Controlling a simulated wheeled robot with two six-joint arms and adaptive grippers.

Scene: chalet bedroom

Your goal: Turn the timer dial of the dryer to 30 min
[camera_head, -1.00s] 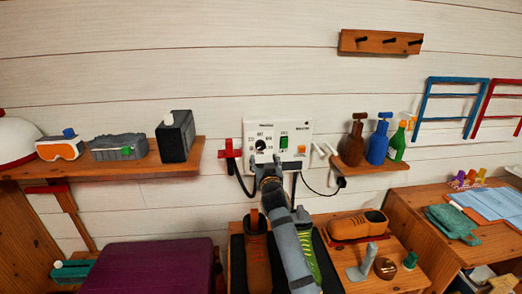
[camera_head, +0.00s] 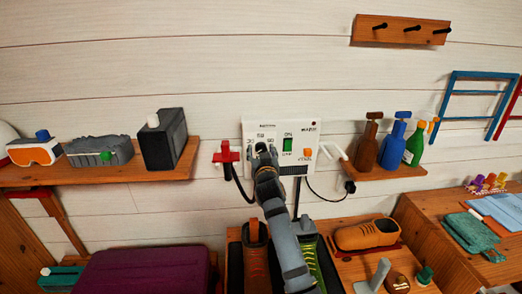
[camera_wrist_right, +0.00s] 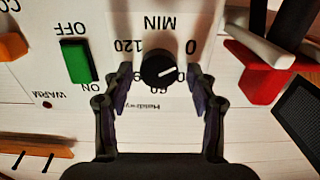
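The white dryer panel (camera_head: 309,130) is on the wall, with a black timer dial (camera_wrist_right: 160,68) at its left, mostly hidden by my gripper in the head view. In the upside-down right wrist view, the dial's white mark points right, towards a partly hidden number between 0 and 60. My left gripper is not in view.
A green switch (camera_wrist_right: 76,61) and an orange button (camera_head: 307,152) are beside the dial. A red bracket (camera_head: 226,157) is on the wall to the left. Shelves flank the panel, with a dark box (camera_head: 163,140) and several bottles (camera_head: 393,145). Shoes (camera_head: 366,234) stand below.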

